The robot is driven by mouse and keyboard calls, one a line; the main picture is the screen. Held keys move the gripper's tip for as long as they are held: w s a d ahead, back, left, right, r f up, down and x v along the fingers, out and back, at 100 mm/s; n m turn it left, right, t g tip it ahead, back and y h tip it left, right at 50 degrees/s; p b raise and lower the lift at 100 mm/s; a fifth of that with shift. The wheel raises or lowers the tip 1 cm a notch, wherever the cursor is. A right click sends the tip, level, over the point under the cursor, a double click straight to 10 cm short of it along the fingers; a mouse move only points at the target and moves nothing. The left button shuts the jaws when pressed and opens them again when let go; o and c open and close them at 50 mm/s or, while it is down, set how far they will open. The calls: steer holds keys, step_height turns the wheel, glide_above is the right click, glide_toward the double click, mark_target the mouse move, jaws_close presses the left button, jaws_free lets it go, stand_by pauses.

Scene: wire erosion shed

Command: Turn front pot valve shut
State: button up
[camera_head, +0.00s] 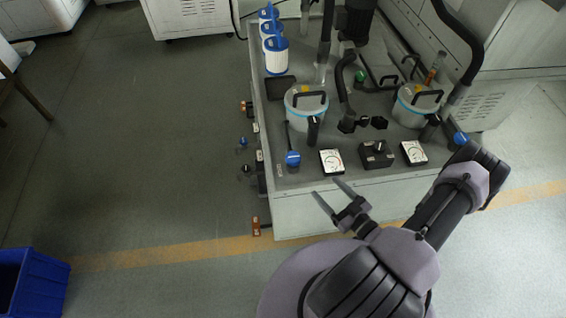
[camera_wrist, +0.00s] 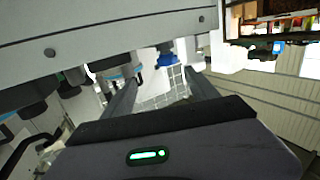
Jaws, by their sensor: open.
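Two grey lidded pots with black handles stand on the bench top in the head view, one at left (camera_head: 306,108) and one at right (camera_head: 416,108). A blue valve knob (camera_head: 293,158) is in front of the left pot, and another blue knob (camera_head: 461,138) is by the right pot. I cannot tell which one is the front pot valve. My gripper (camera_head: 327,188) is open and empty, apart from both knobs, close to the bench's front edge. In the wrist view its fingers (camera_wrist: 164,88) are spread, with a blue part (camera_wrist: 166,61) beyond them.
White dial gauges (camera_head: 331,162) (camera_head: 413,153) and a black switch box (camera_head: 376,155) line the bench's front edge. White-and-blue canisters (camera_head: 276,57) stand at the back left. A blue crate (camera_head: 32,283) is on the floor at lower left. The floor left of the bench is largely clear.

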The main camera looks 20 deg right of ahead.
mark_target(298, 163)
steer(key=shift+t, duration=0.4)
steer(key=w+a+b, duration=0.1)
steer(key=w, duration=0.4)
steer(key=w+a+b, duration=0.2)
steer(key=w, duration=0.3)
steer(key=w+a+b, duration=0.2)
steer(key=w, duration=0.4)
steer(key=shift+r, duration=0.1)
steer(key=c, duration=1.4)
steer(key=shift+o, duration=0.2)
